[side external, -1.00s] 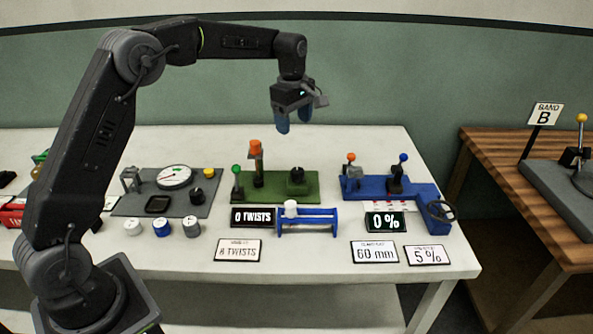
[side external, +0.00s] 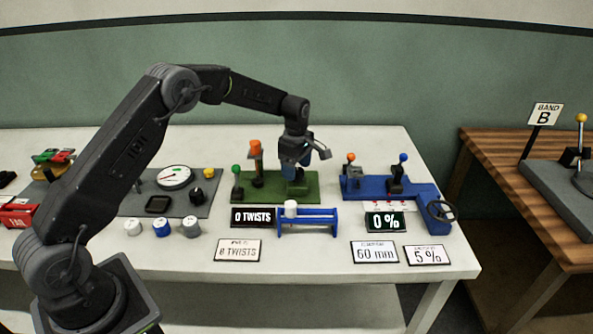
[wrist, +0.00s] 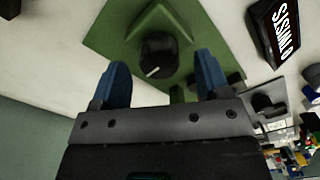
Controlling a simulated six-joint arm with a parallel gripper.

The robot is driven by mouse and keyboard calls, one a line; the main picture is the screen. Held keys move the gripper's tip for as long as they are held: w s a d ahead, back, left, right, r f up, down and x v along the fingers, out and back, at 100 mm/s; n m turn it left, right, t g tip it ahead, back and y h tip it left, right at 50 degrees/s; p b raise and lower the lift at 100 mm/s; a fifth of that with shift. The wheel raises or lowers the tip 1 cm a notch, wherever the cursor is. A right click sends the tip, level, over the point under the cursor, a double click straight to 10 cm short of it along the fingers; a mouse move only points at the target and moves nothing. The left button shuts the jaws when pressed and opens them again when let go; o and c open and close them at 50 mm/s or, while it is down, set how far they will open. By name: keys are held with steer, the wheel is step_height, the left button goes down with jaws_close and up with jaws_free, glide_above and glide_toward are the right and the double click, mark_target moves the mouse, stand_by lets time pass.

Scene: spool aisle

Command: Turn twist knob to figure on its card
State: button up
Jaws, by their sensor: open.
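The black twist knob (wrist: 158,56), with a white pointer line, stands on the green board (side external: 263,190). In the side view my gripper largely hides it. My gripper (wrist: 162,82) is open, its two blue fingers apart. In the wrist view the knob appears just beyond the fingertips, between their lines. In the side view my gripper (side external: 294,166) is low over the knob, and I cannot tell if it touches. The black display (side external: 254,217) reads 0 TWISTS. The white card (side external: 239,250) in front ends in TWISTS; its figure is blurred, perhaps 8.
The green board also carries an orange-topped post (side external: 256,160) and a green-knobbed lever (side external: 236,180), left of my gripper. A blue lever unit (side external: 385,188) stands to the right, a blue spool rack (side external: 307,218) in front. A grey panel (side external: 130,206) is at the left.

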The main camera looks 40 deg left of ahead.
steer(key=shift+f, duration=0.75)
steer(key=shift+c, duration=0.3)
steer(key=c, duration=0.9)
steer(key=shift+o, duration=0.2)
